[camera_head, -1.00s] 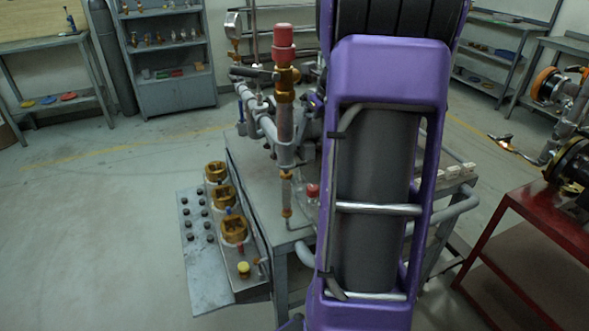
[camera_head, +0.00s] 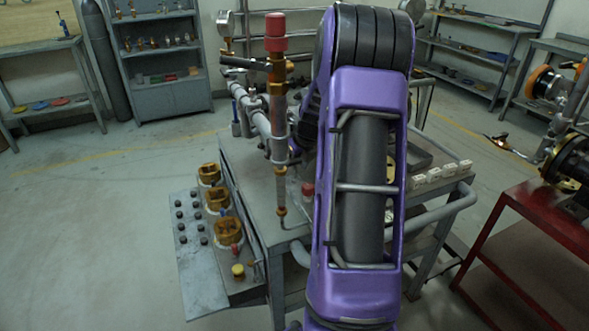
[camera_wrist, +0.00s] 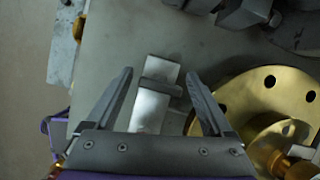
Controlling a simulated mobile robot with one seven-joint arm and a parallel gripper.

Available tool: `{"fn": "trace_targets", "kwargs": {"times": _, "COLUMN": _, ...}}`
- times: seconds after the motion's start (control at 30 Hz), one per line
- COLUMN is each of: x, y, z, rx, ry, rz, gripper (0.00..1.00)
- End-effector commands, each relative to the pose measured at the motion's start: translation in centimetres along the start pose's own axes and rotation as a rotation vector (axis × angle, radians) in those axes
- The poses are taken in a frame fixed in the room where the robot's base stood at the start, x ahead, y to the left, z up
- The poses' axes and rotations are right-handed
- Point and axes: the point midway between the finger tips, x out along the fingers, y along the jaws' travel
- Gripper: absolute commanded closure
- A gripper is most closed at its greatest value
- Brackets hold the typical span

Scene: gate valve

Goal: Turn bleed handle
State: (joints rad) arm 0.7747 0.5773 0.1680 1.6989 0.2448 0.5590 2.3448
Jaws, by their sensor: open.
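My gripper (camera_wrist: 160,74) is open in the wrist view, with its fingers spread wide. Between and beyond the fingers is a pale metal plate (camera_wrist: 151,107) with a short dark grey bar (camera_wrist: 161,88) across it. I see no contact with either finger. I cannot tell whether this is the bleed handle. In the head view a dark lever (camera_head: 243,63) sticks out left from the upright red-capped pipe (camera_head: 277,100); which part is the bleed handle is unclear. My arm hides my gripper and part of the bench in the head view.
In the wrist view a brass flange (camera_wrist: 270,88) with bolt holes lies close to the right finger, and dark metal parts are at the top right. In the head view the bench (camera_head: 260,190) carries pipework and white blocks (camera_head: 440,174). A red table (camera_head: 535,215) stands at right.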

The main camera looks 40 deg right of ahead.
Motion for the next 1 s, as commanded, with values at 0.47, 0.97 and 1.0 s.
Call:
{"fn": "trace_targets", "kwargs": {"times": 0.47, "x": 0.07, "y": 0.01, "z": -0.01, "rx": 0.000, "ry": 0.000, "rz": 0.000, "gripper": 0.53}}
{"fn": "trace_targets", "kwargs": {"times": 0.97, "x": 0.00, "y": -0.01, "z": -0.01, "rx": -0.019, "ry": 0.001, "rz": 0.009, "gripper": 0.99}}
{"fn": "trace_targets", "kwargs": {"times": 1.0, "x": -0.01, "y": -0.01, "z": -0.01, "rx": -0.028, "ry": 0.001, "rz": 0.013, "gripper": 0.99}}
